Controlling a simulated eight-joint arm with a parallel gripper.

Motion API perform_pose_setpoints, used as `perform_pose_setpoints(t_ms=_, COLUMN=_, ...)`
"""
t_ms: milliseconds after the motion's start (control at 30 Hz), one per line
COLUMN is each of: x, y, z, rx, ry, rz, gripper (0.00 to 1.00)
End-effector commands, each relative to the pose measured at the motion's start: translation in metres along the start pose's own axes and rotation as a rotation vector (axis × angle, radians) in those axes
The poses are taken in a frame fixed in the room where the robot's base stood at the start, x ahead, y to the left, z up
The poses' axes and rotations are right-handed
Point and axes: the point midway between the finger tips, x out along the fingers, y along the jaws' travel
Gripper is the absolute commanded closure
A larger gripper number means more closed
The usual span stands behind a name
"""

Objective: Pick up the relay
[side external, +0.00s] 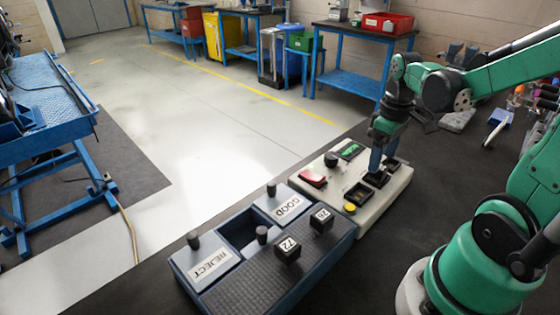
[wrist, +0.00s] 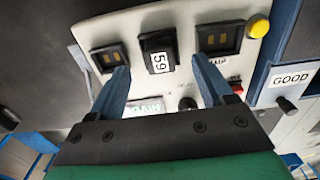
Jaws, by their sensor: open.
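A black relay marked 59 (wrist: 158,50) sits in the middle socket of the cream test box (side external: 335,208), between two empty-looking sockets (wrist: 219,38). My gripper (wrist: 160,64) is open and empty, with one blue finger to each side of the relay in the wrist view. In the side view my gripper (side external: 376,163) points down over the test box and hides most of that relay. Two more black relays, marked 72 (side external: 287,249) and 20 (side external: 321,221), stand on the dark ribbed tray to the left of the test box.
Lids marked GOOD (side external: 284,205) and REJECT (side external: 207,264) with black knobs lie on the tray unit. The test box carries a yellow button (side external: 350,208), a red part (side external: 312,178) and a green display (side external: 350,150). Loose tools lie at the right.

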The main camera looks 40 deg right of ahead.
Motion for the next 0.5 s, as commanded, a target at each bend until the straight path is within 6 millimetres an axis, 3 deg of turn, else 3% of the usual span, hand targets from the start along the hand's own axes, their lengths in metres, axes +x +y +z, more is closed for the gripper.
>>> perform_pose_setpoints(t_ms=200, x=0.019, y=0.0, z=-0.001, rx=0.001, ry=0.001, rz=0.001, gripper=0.26)
perform_pose_setpoints(t_ms=500, x=0.025, y=0.0, z=0.0, rx=0.001, ry=0.001, rz=0.001, gripper=0.26)
